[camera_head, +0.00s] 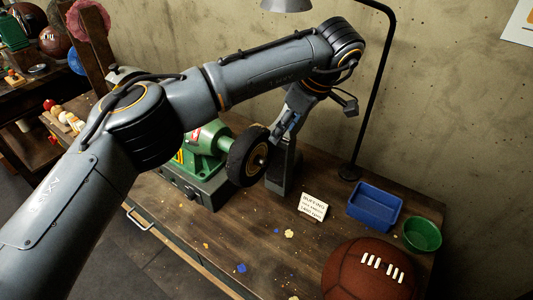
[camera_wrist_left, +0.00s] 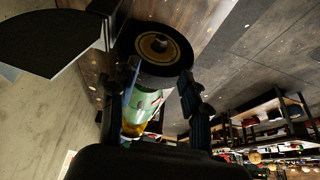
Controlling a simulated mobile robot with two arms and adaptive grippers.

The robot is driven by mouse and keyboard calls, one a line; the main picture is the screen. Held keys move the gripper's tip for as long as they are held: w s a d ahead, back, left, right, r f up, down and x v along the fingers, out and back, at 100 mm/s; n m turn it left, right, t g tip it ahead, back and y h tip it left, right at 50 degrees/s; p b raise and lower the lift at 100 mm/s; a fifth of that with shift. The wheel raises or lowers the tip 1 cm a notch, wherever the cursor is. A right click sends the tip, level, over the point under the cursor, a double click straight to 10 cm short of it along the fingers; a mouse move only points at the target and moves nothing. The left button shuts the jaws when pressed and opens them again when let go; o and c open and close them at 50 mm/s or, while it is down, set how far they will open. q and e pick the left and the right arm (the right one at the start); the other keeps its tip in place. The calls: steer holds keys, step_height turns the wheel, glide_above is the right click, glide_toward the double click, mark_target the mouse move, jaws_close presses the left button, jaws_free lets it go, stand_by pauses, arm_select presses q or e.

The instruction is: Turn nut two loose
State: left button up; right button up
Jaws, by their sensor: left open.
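A green buffing machine (camera_head: 205,150) stands on the workbench, with a black wheel (camera_head: 247,157) on its right side. A small nut (camera_head: 262,160) sits at the wheel's hub. In the left wrist view the wheel (camera_wrist_left: 168,62) has a brass-coloured centre, with the nut (camera_wrist_left: 159,44) in it. My left gripper (camera_head: 282,129) is close to the wheel's upper right. Its fingers (camera_wrist_left: 160,74) are spread apart and empty, with the wheel just past their tips. I cannot tell whether they touch it. No label shows which nut is number two. My right gripper is not in view.
A dark grey upright block (camera_head: 284,172) stands right of the wheel. Further right are a white sign (camera_head: 313,206), a blue tray (camera_head: 375,206), a green bowl (camera_head: 422,234) and a brown leather ball (camera_head: 370,272). A black lamp (camera_head: 372,110) rises at the back.

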mark_target(265, 160)
arm_select(q)
steer(key=p+x, duration=0.2)
steer(key=x, duration=0.4)
steer(key=p+x, duration=0.2)
steer(key=x, duration=0.4)
steer(key=shift+s+f+p, duration=0.1)
steer(key=shift+f+p, duration=0.3)
steer(key=shift+a+f, duration=0.1)
steer(key=shift+f, duration=0.25)
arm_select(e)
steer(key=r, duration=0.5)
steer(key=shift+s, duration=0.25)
arm_select(q)
jaws_close()
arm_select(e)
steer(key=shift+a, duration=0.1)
